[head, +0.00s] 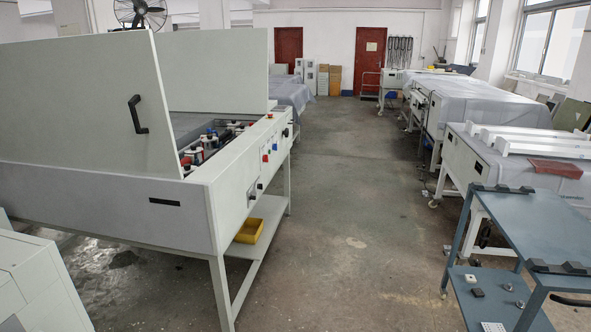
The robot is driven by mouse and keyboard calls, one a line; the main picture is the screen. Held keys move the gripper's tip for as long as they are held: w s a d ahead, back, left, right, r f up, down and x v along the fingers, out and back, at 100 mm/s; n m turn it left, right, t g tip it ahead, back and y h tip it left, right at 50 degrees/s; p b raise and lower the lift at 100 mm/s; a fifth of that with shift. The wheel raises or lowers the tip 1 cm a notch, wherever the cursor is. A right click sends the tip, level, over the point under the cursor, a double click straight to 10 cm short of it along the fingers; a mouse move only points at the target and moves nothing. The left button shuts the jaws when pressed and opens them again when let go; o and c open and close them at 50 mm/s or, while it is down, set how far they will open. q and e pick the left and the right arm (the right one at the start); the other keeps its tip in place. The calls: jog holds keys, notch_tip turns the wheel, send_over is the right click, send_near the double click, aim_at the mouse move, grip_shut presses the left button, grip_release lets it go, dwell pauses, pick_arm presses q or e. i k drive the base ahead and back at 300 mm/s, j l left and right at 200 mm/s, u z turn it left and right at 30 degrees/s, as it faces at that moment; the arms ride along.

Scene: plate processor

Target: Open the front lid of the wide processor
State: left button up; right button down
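The wide processor (110,205) is the large white machine on legs at the left in the head view. Its near lid (75,105), with a black handle (138,115), stands raised and tilted above the body. A second white panel (215,70) stands upright behind it. Between them the inside shows, with rollers and red, blue and white parts (205,145). The left end of the machine is cut off by the picture edge. Neither of my grippers is in view.
A yellow bin (249,230) sits on the shelf under the processor. A blue cart (535,215) stands at the right front, and covered machines (490,105) line the right side. A white cabinet (40,280) is at the lower left. The middle aisle floor (345,190) is clear.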

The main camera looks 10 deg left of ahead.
aim_at(95, 102)
jog(key=i+u, duration=0.3)
jog(key=i, duration=0.3)
jog(key=i+l+u, duration=0.3)
jog(key=i, duration=0.3)
jog(key=i+j, duration=0.05)
